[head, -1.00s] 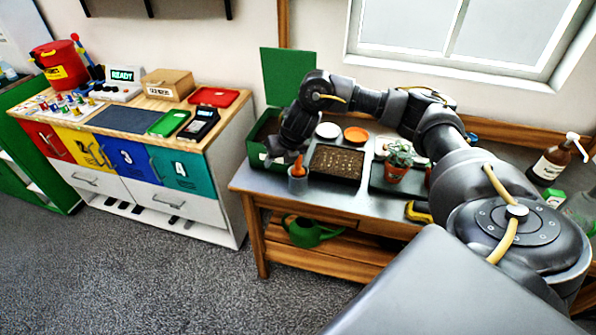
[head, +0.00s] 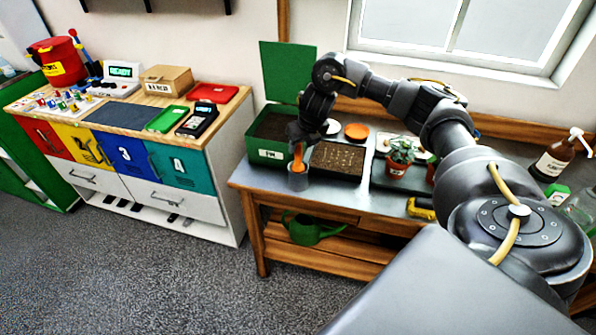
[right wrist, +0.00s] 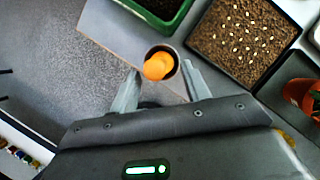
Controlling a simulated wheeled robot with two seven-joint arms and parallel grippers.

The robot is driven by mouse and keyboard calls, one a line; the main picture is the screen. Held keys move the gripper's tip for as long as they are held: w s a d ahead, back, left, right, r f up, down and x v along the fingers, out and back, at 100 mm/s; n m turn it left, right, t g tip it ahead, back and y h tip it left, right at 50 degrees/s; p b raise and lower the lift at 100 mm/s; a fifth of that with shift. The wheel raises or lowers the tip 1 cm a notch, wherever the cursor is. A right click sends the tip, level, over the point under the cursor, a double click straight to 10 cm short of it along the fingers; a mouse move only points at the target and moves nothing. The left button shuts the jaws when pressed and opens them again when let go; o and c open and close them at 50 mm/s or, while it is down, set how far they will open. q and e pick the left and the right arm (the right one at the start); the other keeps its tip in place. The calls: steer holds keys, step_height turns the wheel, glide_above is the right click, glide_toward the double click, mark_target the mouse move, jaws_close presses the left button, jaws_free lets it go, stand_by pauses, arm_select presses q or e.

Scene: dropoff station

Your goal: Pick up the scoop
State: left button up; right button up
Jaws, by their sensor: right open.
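In the right wrist view the round orange end (right wrist: 157,67) is seen from above inside the dark-mouthed cup (right wrist: 172,56). My right gripper (head: 298,138) is just above the handle in the head view. In the right wrist view its fingers (right wrist: 160,84) are spread and empty, with the orange end ahead between them. The scoop's lower part is hidden in the cup. My left gripper is out of view.
A green soil bin (head: 262,154) stands close behind and left of the cup, with its lid raised. A seed tray (head: 337,160) is at right, then a potted plant (head: 398,160). The bench's front edge (head: 255,186) is near the cup.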

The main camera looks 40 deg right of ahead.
mark_target(298, 153)
steer(key=shift+a+f, duration=0.15)
steer(key=shift+f, duration=0.3)
steer(key=x, duration=0.4)
steer(key=shift+w+f+p, duration=0.1)
steer(key=shift+f+p, duration=0.05)
steer(key=shift+p, duration=0.25)
jaws_close()
